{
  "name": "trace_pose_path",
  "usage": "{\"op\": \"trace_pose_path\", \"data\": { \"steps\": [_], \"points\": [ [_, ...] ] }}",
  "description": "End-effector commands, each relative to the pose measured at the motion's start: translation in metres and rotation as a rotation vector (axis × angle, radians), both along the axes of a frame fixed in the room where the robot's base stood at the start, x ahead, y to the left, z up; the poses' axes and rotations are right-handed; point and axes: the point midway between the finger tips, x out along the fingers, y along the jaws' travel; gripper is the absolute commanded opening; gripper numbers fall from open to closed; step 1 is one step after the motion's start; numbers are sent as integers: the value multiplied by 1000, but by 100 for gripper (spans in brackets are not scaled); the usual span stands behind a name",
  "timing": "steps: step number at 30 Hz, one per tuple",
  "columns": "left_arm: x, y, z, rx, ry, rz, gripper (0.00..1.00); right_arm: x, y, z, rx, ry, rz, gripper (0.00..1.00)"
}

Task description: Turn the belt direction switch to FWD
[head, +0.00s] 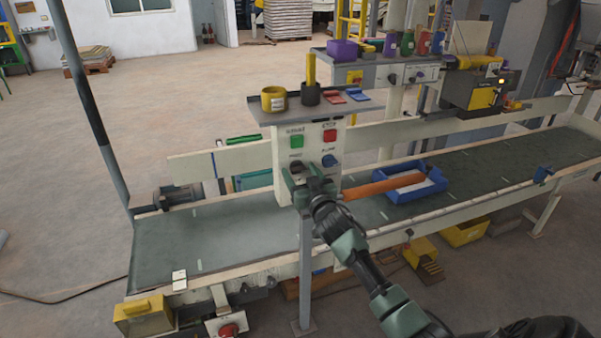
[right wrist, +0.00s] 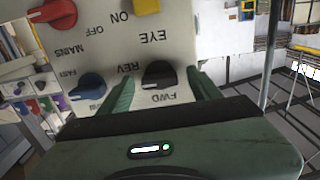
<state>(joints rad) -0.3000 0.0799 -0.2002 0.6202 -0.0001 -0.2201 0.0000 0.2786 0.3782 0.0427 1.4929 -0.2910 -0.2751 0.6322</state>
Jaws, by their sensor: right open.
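The control panel (head: 312,148) stands on a post beside the belt. The belt direction switch is a black knob (right wrist: 158,75) between the REV and FWD labels, upside down in the right wrist view. It also shows as a dark knob (head: 296,166) in the head view. My right gripper (right wrist: 162,88) is open, with one green finger on each side of the knob; I cannot tell whether they touch it. In the head view my right gripper (head: 299,180) covers the lower panel. My left gripper is not in view.
A blue speed knob (right wrist: 88,87) sits close beside the fingers. A red knob (right wrist: 54,12) and a yellow switch (right wrist: 146,5) are also on the panel. The belt (head: 215,240) carries a blue tray (head: 430,187). A shelf (head: 290,113) with small items juts above the panel.

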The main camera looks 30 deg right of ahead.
Motion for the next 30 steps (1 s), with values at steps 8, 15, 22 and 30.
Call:
{"op": "trace_pose_path", "data": {
  "steps": [8,15,22,30],
  "points": [
    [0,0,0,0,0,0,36,1,0,0,0,0,0,58],
    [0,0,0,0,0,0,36,1,0,0,0,1,0,1],
    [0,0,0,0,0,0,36,1,0,0,-24,7,0,1],
    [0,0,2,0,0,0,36,1,-1,0,-158,39,0,1]
  ]
}}
